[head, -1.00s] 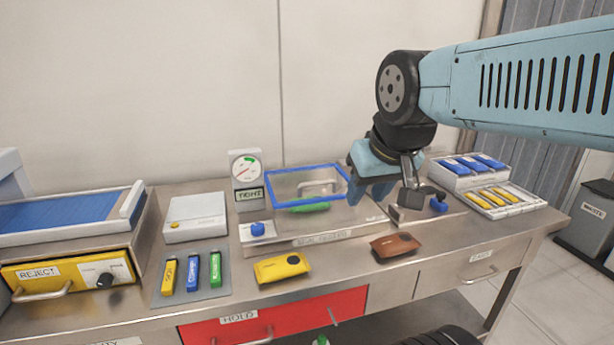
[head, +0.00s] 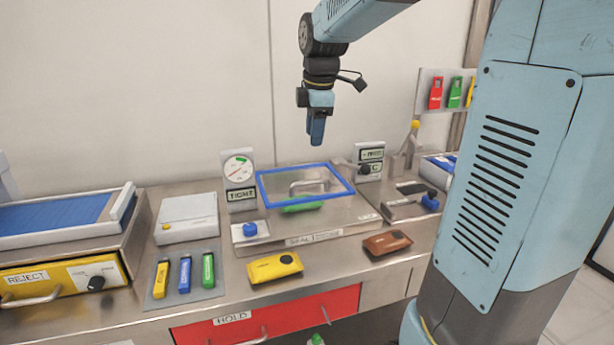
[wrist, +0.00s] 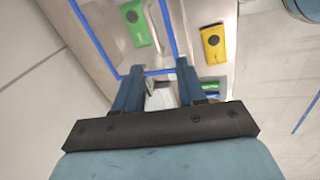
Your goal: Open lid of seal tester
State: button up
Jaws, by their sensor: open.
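The seal tester (head: 300,238) stands in the middle of the bench. Its clear lid with a blue frame (head: 264,197) is down over the chamber, and a metal handle (head: 308,186) sits on the lid. A green pouch (head: 301,208) shows through the lid; it also shows in the wrist view (wrist: 138,24). My gripper (head: 316,140) hangs above the lid's back edge, fingers down, apart from the lid and handle. In the wrist view its two fingers (wrist: 156,88) are spread with nothing held between them.
A dial gauge (head: 239,170) stands at the tester's back left, and a blue knob (head: 250,229) at its front left. A small display box (head: 370,162) stands behind right. A yellow pouch (head: 275,267) and a brown pouch (head: 387,243) lie in front.

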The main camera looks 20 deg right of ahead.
jog(key=w+n, duration=0.1)
jog(key=w, duration=0.1)
send_near(308, 182)
jog(key=x, duration=0.8)
jog(key=shift+w, duration=0.2)
jog(key=shift+c, duration=0.3)
grip_shut()
